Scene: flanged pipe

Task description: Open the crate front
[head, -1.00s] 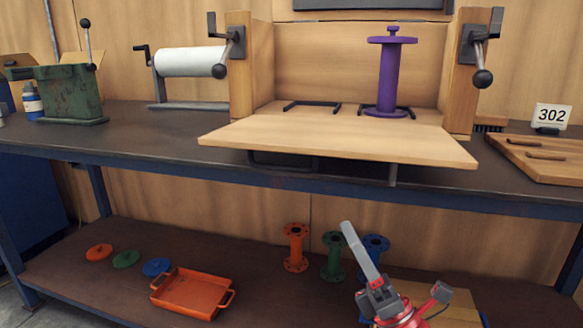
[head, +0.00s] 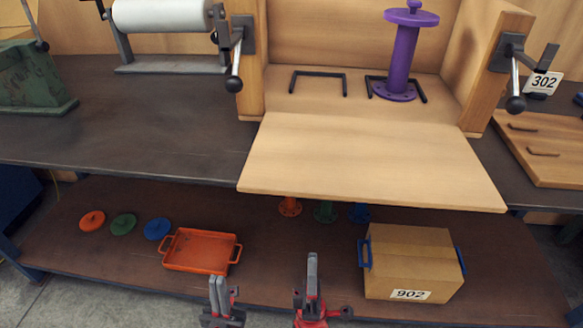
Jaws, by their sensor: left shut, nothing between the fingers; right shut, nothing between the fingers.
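The wooden crate (head: 250,75) stands on the dark workbench. Its front panel (head: 370,165) is folded down flat and sticks out past the bench edge. A black latch with a ball-ended lever sits on the left post (head: 238,55) and another on the right post (head: 513,70); both levers hang down. Inside, a purple flanged pipe (head: 402,55) stands upright at the right, over a black bracket. My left gripper (head: 218,285) and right gripper (head: 312,268) are both shut and empty, low in the picture, apart from the crate.
The lower shelf holds an orange tray (head: 202,250), orange, green and blue discs (head: 124,224), and a cardboard box (head: 412,265) marked 902. Several small flanged pipes are partly hidden under the panel. A white roll (head: 160,15) and wooden board (head: 550,150) flank the crate.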

